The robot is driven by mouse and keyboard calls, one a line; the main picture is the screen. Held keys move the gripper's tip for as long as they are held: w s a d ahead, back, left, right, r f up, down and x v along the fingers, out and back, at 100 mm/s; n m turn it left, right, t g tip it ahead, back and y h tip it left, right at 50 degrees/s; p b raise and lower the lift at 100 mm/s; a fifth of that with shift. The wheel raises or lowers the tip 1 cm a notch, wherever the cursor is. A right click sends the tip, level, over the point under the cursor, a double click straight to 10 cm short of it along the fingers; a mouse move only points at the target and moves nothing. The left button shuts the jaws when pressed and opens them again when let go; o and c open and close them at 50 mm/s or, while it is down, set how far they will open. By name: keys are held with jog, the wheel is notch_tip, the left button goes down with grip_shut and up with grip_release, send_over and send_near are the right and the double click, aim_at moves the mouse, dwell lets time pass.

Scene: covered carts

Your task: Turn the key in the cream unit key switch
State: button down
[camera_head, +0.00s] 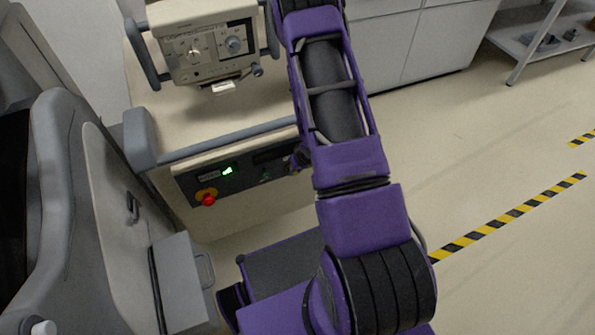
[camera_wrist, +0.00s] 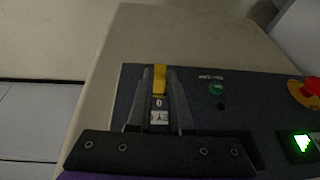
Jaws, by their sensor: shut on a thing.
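The cream unit (camera_head: 250,195) has a dark control panel (camera_head: 232,172) on its front, and the panel also fills the middle of the wrist view (camera_wrist: 235,120). My gripper (camera_wrist: 160,79) is at the panel with its two dark fingers shut on a yellow key (camera_wrist: 160,77). Beside the key, between the fingers, are a "0" mark and a small light label (camera_wrist: 159,117). The key's lower part and the switch face are largely hidden by the fingers. In the head view my arm hides most of the gripper and the key.
On the panel are a red stop button on a yellow base (camera_head: 208,200), a lit green display (camera_head: 227,170) and a small green button (camera_wrist: 216,89). A grey handrail (camera_head: 225,140) runs above the panel. A cream device (camera_head: 205,45) stands on top. A grey cart (camera_head: 125,220) is at left.

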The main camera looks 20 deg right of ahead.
jog(key=shift+a, duration=0.1)
jog(key=shift+a+n+h, duration=0.25)
jog(key=shift+n+h, duration=0.05)
jog(key=shift+h, duration=1)
jog(key=c, duration=0.8)
grip_release()
jog(key=shift+o, duration=0.2)
jog(key=p+v, duration=0.3)
jog(key=v, duration=1.4)
jog(key=shift+r, duration=0.2)
jog(key=shift+d, duration=0.1)
